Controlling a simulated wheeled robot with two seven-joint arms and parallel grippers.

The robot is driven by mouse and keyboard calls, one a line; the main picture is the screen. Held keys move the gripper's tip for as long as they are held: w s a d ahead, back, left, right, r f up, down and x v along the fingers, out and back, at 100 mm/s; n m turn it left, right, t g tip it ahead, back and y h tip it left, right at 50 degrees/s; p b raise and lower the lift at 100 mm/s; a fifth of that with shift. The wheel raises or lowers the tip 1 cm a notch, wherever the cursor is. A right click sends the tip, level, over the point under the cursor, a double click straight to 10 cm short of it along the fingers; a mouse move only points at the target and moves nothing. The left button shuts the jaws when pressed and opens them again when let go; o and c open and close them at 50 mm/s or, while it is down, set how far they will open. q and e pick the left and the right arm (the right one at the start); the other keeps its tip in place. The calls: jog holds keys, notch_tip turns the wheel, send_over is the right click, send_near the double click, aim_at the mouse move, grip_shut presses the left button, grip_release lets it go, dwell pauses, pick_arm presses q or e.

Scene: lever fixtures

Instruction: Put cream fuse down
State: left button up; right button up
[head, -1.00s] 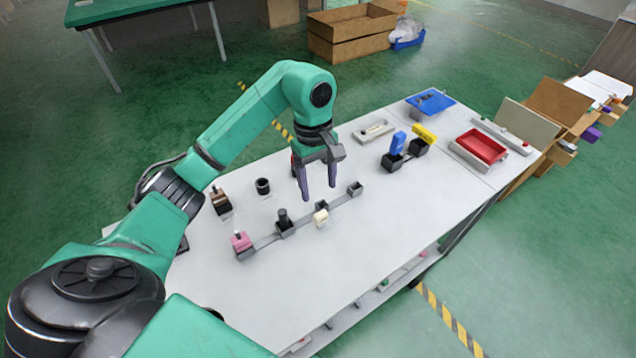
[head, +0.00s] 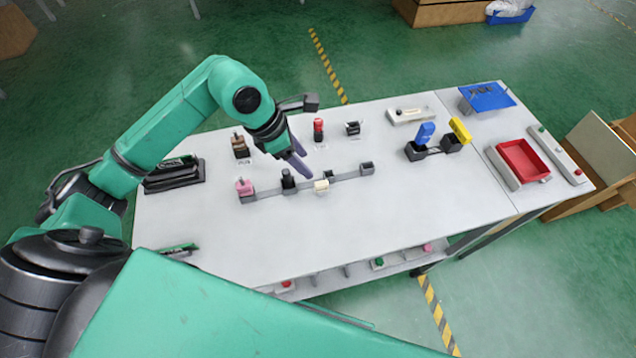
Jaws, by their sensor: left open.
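The cream fuse (head: 321,185) is a small pale block on the grey fuse strip (head: 344,177) in the middle of the white table. It sits low, to the right of a taller black fuse (head: 288,179); its exact tilt is too small to tell. A pink fuse (head: 244,187) stands at the strip's left end, and a grey holder (head: 367,168) with nothing visible in it is at the right end. My left gripper (head: 301,166) is open and empty, behind and a little left of the cream fuse, apart from it. My right gripper is out of view.
Behind the strip stand a brown lever piece (head: 240,146), a red-topped piece (head: 318,130) and a black piece (head: 352,129). Blue (head: 425,134) and yellow (head: 460,131) levers and a red tray (head: 522,162) are to the right. The table front is clear.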

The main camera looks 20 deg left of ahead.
pick_arm(q)
jog(key=p, duration=0.2)
send_over(321, 183)
jog(key=s+a, duration=0.1)
jog(key=a, duration=0.1)
notch_tip(321, 183, down, 6)
jog(key=p+x, duration=0.3)
jog(key=x, duration=0.3)
jog(key=shift+s+d+f, duration=0.15)
jog(key=shift+d+f, duration=0.05)
jog(key=shift+f, duration=0.2)
grip_shut()
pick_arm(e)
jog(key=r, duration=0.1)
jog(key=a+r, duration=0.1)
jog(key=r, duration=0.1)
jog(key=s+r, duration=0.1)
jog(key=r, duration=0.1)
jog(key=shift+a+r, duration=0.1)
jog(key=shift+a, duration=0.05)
